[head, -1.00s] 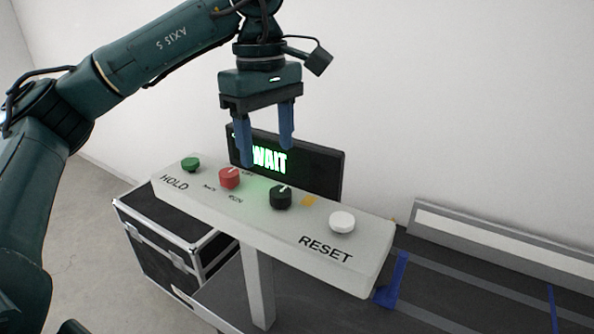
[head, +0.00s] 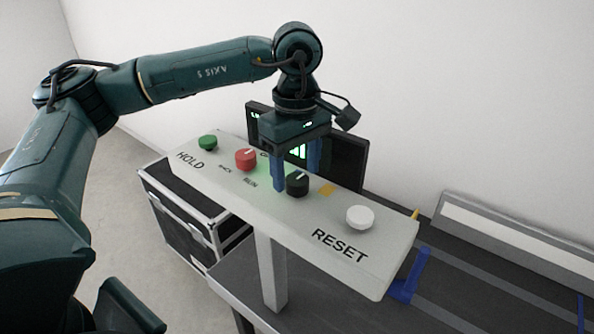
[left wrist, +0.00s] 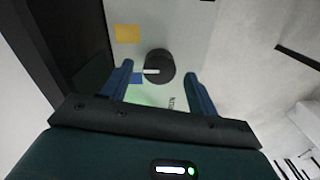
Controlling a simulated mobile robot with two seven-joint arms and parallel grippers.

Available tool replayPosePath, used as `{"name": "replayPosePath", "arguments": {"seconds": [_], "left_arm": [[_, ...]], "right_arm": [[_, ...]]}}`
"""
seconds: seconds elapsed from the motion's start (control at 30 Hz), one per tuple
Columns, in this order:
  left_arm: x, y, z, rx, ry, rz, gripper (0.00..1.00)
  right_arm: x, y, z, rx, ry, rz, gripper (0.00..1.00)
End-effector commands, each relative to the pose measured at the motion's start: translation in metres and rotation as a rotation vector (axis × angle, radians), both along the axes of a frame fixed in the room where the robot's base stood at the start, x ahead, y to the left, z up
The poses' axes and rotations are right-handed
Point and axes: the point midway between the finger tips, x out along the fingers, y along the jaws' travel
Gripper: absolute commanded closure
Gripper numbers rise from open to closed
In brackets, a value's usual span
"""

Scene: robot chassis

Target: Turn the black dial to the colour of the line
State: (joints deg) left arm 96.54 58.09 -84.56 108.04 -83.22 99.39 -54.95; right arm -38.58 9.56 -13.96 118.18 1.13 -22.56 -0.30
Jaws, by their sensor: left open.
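The black dial (head: 297,184) sits on the pale slanted panel (head: 372,265), between the red knob and the white button. Its white pointer mark faces away towards the display. In the left wrist view the dial (left wrist: 160,66) has its pointer facing left, with a yellow square (left wrist: 127,33) at upper left and a blue patch (left wrist: 136,78) just left, partly behind a finger. My left gripper (head: 296,178) is open above the dial, with its blue fingers on either side of it. Whether they touch it I cannot tell. My right gripper is not in view.
A red knob (head: 246,159), a green button (head: 208,143) and a white button (head: 360,218) stand up from the panel. Behind it is a black display (head: 347,174) with green lettering, mostly hidden by my gripper. Blue tape (head: 412,276) crosses the dark table (head: 440,312) at right.

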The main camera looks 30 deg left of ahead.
Motion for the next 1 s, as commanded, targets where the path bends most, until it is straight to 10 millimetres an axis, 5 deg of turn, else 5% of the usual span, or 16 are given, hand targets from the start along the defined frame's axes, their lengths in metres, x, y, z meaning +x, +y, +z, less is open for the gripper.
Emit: {"name": "replayPosePath", "arguments": {"seconds": [0.47, 1.0], "left_arm": [[0.0, 0.0, -0.016, 0.0, -0.001, -0.001, 0.41], [0.0, 0.0, -0.016, 0.0, -0.001, 0.0, 0.84]], "right_arm": [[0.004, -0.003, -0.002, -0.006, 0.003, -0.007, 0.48], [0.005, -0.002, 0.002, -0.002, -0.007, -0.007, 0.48]]}}
